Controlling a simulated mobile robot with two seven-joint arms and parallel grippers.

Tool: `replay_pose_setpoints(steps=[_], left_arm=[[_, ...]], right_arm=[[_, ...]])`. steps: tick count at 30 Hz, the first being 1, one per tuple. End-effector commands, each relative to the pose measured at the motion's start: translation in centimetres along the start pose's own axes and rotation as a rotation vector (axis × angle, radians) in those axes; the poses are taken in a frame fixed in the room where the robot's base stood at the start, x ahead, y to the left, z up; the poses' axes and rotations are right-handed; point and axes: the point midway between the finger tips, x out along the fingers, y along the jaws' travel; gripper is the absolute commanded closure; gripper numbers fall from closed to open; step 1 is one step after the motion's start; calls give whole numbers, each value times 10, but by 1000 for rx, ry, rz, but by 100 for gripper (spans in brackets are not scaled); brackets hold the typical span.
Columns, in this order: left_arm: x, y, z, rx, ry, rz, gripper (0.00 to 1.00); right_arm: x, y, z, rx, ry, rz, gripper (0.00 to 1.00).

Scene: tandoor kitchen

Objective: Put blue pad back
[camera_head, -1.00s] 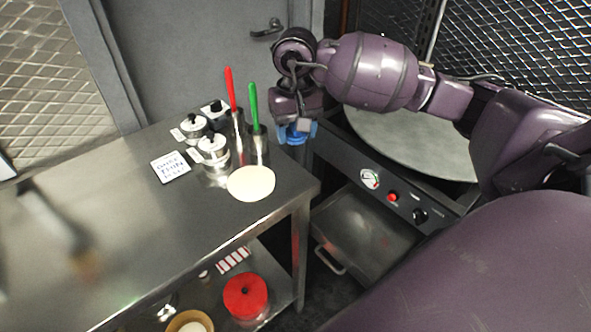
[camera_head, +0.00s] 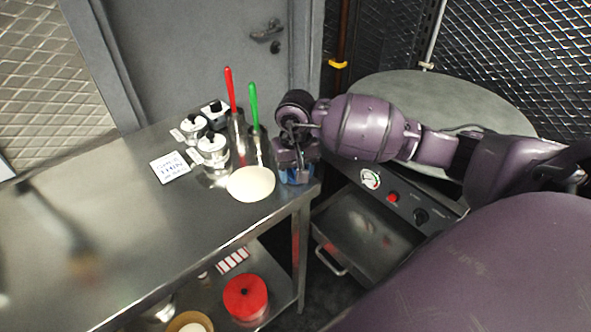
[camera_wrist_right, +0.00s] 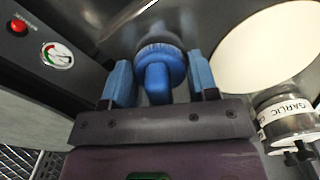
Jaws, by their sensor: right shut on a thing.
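The blue pad (camera_wrist_right: 162,50), round with a stubby handle, shows in the right wrist view between the blue fingers of my right gripper (camera_wrist_right: 158,78). The gripper is shut on the pad's handle. In the head view my right gripper (camera_head: 296,176) points down at the right corner of the steel table (camera_head: 130,245), just right of the pale flat round (camera_head: 251,184). The pad is mostly hidden there by the gripper. I cannot tell whether the pad touches the tabletop. My left gripper is out of view.
Metal cups holding a red-handled tool (camera_head: 230,90) and a green-handled tool (camera_head: 253,105) stand close behind my gripper. Labelled jars (camera_head: 212,147) and a white card (camera_head: 170,167) are left of them. The round-topped oven (camera_head: 430,105) is at right. The table's left part is clear.

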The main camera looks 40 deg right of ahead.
Motion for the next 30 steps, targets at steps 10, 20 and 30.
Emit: replay_pose_setpoints(steps=[10, 20, 30], left_arm=[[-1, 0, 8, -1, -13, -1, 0], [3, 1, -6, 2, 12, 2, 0], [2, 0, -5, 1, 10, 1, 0]], right_arm=[[3, 0, 0, 0, -1, 0, 43], [1, 0, 0, 0, 1, 0, 36], [-43, 0, -1, -2, 5, 0, 36]])
